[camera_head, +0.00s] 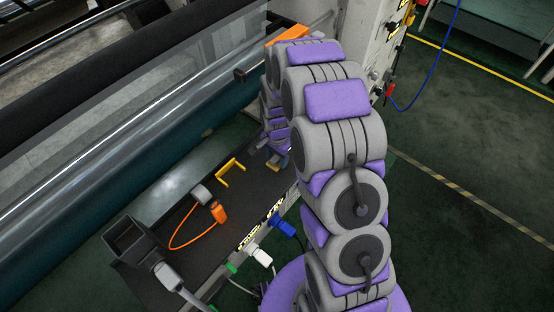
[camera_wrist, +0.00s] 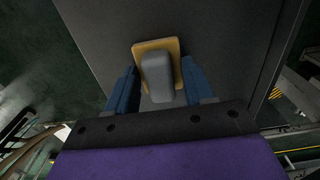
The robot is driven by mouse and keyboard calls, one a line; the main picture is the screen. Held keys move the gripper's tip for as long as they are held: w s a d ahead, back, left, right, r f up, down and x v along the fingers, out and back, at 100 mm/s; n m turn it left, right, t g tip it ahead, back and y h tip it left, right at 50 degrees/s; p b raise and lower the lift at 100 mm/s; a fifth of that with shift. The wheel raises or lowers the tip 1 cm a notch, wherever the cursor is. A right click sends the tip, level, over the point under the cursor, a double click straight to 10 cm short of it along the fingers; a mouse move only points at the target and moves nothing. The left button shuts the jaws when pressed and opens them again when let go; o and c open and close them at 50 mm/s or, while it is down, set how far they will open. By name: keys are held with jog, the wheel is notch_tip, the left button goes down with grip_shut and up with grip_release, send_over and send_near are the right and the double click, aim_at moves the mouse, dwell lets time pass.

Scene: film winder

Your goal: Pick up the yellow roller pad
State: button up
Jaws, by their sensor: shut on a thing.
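The yellow roller pad (camera_wrist: 174,46) is a flat yellow-orange square with a rounded grey handle (camera_wrist: 157,80) on it, seen in the wrist view. My gripper (camera_wrist: 160,68) has its two blue fingers on either side of the grey handle and is shut on it. The pad is over a dark flat surface; I cannot tell whether it still touches it. In the head view the pad (camera_head: 272,167) shows only as a small yellow patch beside my gripper (camera_head: 281,161), partly hidden by my arm.
The dark shelf (camera_head: 255,195) carries a yellow U-shaped bracket (camera_head: 232,166) and an orange tool with a cable (camera_head: 219,212). A black box (camera_head: 130,238) stands at its left end. Large rollers (camera_head: 150,125) run behind. Blue (camera_head: 283,227) and white (camera_head: 260,256) plugs stick out in front.

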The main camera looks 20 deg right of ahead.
aim_at(278, 157)
jog(key=shift+c, duration=0.7)
jog(key=shift+r, duration=0.1)
jog(key=shift+r, duration=0.5)
notch_tip(278, 157, up, 3)
jog(key=shift+s+f+p, duration=0.15)
jog(key=shift+p, duration=0.4)
jog(key=s+r+p, duration=0.1)
jog(key=s, duration=1.4)
jog(key=shift+s+p, duration=0.35)
jog(key=shift+p, duration=0.05)
